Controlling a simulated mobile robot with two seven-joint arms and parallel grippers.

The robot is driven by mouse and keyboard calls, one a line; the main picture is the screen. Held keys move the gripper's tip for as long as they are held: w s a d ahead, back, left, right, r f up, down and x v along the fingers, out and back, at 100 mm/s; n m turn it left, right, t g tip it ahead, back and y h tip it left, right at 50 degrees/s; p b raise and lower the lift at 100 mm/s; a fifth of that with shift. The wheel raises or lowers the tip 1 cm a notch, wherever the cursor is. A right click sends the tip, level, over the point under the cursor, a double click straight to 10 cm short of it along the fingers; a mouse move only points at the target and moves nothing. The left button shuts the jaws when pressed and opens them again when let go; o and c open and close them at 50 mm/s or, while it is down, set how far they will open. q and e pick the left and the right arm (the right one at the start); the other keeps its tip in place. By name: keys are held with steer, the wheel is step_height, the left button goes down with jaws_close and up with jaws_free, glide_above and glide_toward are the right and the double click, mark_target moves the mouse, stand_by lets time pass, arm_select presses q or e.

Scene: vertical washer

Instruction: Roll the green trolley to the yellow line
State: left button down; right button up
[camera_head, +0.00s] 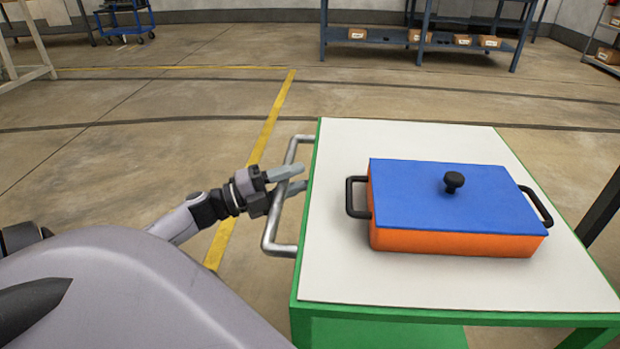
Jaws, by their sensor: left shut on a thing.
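The green trolley (325,230) stands on the right, with a white top and a silver bar handle (270,228) on its left side. My left gripper (292,181) is shut on that handle, its fingers on either side of the bar. The yellow line (271,122) runs along the floor left of the trolley, passing behind my left arm. Another yellow stretch crosses the floor farther back. An orange box with a blue lid (450,195), a black knob and black side handles sits on the trolley top. My right gripper is not in view.
A dark blue shelf (400,50) with several cardboard boxes stands at the back. A blue cart (128,22) stands at the back left and another rack (605,40) at the far right. The floor left of the trolley is clear.

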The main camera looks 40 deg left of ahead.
arm_select(q)
steer(key=shift+s+a+r, duration=0.35)
steer(key=shift+a+r, duration=0.05)
steer(key=shift+a, duration=0.05)
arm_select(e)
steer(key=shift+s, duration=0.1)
arm_select(q)
steer(key=c, duration=1)
jaws_free()
steer(key=shift+o, duration=0.2)
steer(key=shift+f, duration=0.1)
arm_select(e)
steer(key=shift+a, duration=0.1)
arm_select(q)
steer(key=shift+f, duration=0.1)
steer(key=shift+s+a, duration=0.1)
steer(key=shift+s, duration=0.05)
steer(key=p+v, duration=0.1)
steer(key=v, duration=0.6)
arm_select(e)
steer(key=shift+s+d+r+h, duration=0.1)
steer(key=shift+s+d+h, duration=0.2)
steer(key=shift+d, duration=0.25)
